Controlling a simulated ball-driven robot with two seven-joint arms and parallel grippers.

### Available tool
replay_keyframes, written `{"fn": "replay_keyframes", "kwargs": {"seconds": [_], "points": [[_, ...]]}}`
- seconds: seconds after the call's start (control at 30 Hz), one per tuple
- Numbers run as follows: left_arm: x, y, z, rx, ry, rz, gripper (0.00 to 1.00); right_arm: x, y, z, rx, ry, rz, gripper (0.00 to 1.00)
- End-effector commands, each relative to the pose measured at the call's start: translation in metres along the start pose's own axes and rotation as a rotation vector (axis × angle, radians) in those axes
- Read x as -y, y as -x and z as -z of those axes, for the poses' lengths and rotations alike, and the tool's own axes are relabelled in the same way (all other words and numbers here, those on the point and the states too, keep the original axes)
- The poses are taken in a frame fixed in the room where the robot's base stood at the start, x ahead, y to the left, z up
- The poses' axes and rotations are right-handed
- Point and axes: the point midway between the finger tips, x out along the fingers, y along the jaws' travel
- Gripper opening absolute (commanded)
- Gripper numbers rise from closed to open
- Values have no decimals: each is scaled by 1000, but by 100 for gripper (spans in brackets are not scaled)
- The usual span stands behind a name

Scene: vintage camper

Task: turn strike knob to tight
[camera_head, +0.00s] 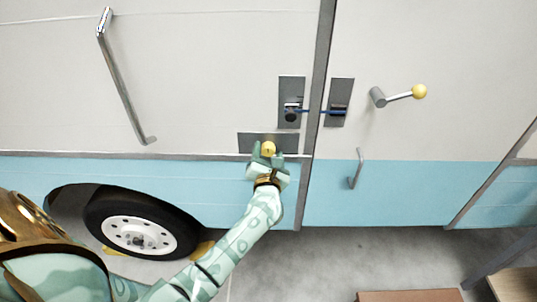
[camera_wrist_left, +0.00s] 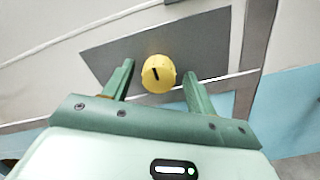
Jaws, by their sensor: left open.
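The strike knob (camera_head: 268,149) is a small round yellow knob on a dark grey plate (camera_head: 246,141) on the camper's side, left of the door gap. In the left wrist view the yellow knob (camera_wrist_left: 158,74) shows a short black mark, tilted slightly left of upright, on its face; the grey plate (camera_wrist_left: 208,33) lies behind it. My left gripper (camera_head: 267,155) is open at the knob. In the left wrist view its two fingers (camera_wrist_left: 159,84) stand on either side of the knob, with gaps on both sides. No lettering is readable. My right gripper is not in view.
Above the knob are a latch plate (camera_head: 291,85) and a strike plate (camera_head: 341,88), joined by a blue bar across the door gap. A crank handle with a yellow ball (camera_head: 419,91), a small handle (camera_head: 356,168) and a long grab bar (camera_head: 124,85) stick out. A wheel (camera_head: 138,232) is below.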

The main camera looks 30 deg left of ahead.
Motion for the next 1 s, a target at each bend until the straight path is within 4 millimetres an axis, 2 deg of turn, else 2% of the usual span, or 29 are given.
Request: {"fn": "replay_keyframes", "kwargs": {"seconds": [0.13,0.27,0.5,0.7,0.83,1.0], "points": [[0,6,0,1,-1,0,57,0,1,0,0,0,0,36],[0,27,-1,0,0,2,57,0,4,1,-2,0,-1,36],[0,92,1,-2,0,2,57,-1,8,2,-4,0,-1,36],[0,138,1,-2,0,1,57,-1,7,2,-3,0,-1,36],[0,156,1,-1,-1,1,57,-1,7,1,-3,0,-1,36],[0,164,0,-1,0,1,57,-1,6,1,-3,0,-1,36]]}}
